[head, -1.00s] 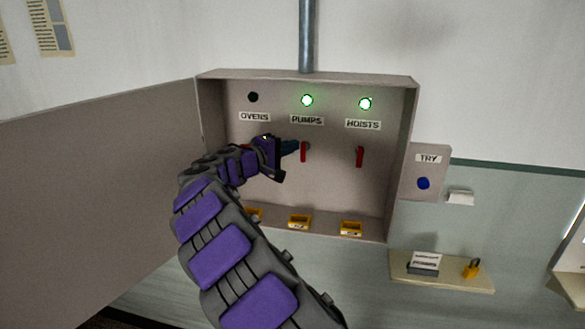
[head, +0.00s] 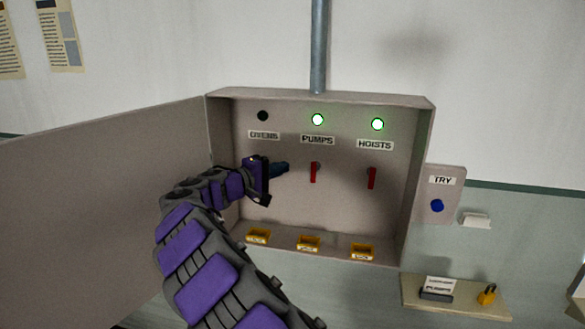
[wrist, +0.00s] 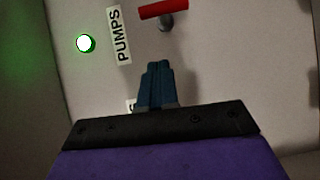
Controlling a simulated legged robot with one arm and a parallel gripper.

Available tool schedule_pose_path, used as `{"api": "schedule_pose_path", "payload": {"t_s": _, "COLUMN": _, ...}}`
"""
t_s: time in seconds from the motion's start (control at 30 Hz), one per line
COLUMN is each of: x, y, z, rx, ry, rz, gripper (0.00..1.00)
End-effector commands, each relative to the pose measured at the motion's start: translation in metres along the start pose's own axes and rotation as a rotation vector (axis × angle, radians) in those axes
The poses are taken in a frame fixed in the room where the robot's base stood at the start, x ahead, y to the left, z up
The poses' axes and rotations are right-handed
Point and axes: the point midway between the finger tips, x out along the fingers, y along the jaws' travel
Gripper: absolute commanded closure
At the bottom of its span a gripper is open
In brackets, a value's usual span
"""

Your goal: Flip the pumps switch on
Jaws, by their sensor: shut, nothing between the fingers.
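The pumps switch (head: 313,174) is a red lever on a grey pivot below the PUMPS label (head: 317,140) in the open panel box. Its handle hangs down in the head view. The round lamp (head: 317,119) above the label glows green. In the wrist view the red lever (wrist: 163,10) is at the top edge, beyond my fingertips, beside the PUMPS label (wrist: 119,35) and the lit lamp (wrist: 86,43). My gripper (head: 287,167) is shut and empty, left of the lever with a visible gap. Its fingers (wrist: 157,66) are together in the wrist view.
The hoists lever (head: 371,178) also hangs down, right of the pumps lever, under a green lamp (head: 377,124). The ovens lamp (head: 262,116) is dark; its switch is not visible. Yellow holders (head: 308,243) line the box bottom. The open door (head: 90,210) stands left; a TRY button (head: 437,206) is right.

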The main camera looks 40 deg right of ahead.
Motion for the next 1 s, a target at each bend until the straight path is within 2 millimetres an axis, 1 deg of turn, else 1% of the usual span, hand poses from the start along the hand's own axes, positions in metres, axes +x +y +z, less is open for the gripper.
{"api": "schedule_pose_path", "payload": {"t_s": 0.03, "x": -0.013, "y": 0.003, "z": 0.001, "rx": 0.0, "ry": 0.002, "rz": 0.003, "gripper": 1.0}}
{"api": "schedule_pose_path", "payload": {"t_s": 0.2, "x": -0.049, "y": 0.001, "z": 0.003, "rx": -0.001, "ry": -0.002, "rz": 0.003, "gripper": 1.0}}
{"api": "schedule_pose_path", "payload": {"t_s": 0.3, "x": -0.064, "y": -0.001, "z": 0.001, "rx": -0.001, "ry": -0.001, "rz": 0.001, "gripper": 1.0}}
{"api": "schedule_pose_path", "payload": {"t_s": 0.4, "x": -0.075, "y": -0.001, "z": 0.0, "rx": -0.001, "ry": 0.0, "rz": 0.001, "gripper": 1.0}}
{"api": "schedule_pose_path", "payload": {"t_s": 0.53, "x": -0.082, "y": -0.001, "z": 0.002, "rx": 0.0, "ry": -0.002, "rz": 0.0, "gripper": 1.0}}
{"api": "schedule_pose_path", "payload": {"t_s": 1.0, "x": -0.085, "y": -0.002, "z": 0.002, "rx": 0.0, "ry": -0.003, "rz": 0.001, "gripper": 1.0}}
